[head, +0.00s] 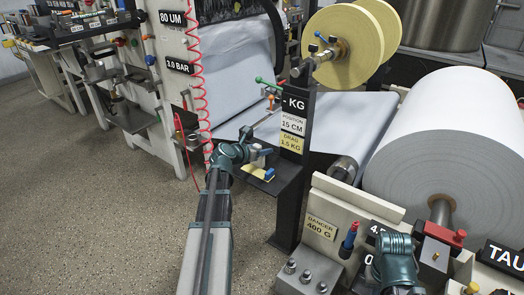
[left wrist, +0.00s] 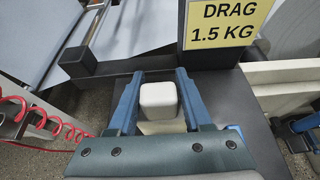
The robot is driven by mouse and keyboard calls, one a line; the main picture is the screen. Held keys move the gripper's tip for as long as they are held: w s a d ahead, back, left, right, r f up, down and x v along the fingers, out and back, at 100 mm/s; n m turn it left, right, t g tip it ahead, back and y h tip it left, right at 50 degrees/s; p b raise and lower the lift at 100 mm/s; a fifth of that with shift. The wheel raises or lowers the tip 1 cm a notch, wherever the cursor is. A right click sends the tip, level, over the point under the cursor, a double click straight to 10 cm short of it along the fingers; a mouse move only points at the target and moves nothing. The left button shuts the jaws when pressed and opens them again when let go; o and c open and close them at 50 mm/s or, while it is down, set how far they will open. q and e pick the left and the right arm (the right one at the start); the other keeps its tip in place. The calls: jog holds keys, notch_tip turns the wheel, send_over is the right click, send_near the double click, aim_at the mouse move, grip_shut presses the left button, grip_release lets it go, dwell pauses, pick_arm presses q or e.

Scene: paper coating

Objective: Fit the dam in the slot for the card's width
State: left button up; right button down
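The card (head: 292,125) on the black post reads "POSITION 15 CM", with a yellow "DRAG 1.5 KG" part below. My left gripper (head: 262,158) is over the black shelf beside this post. In the left wrist view its two blue fingers (left wrist: 160,75) stand apart on either side of a pale, rounded block (left wrist: 158,97). A narrow gap shows at the block's right side. The block may be the dam; no label shows, and I cannot make out a slot. My right gripper (head: 395,262) is at the lower right, its fingertips hidden.
The black shelf (head: 285,190) holds pale pieces under my left gripper. A red coiled hose (head: 201,85) hangs left of it. A large paper roll (head: 445,135) and a cream bar (head: 355,198) stand right. Floor is clear at left.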

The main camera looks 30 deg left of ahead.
pick_arm(q)
jog(key=o, duration=0.5)
jog(key=shift+r, duration=0.1)
jog(key=p+v, duration=0.5)
jog(key=v, duration=0.7)
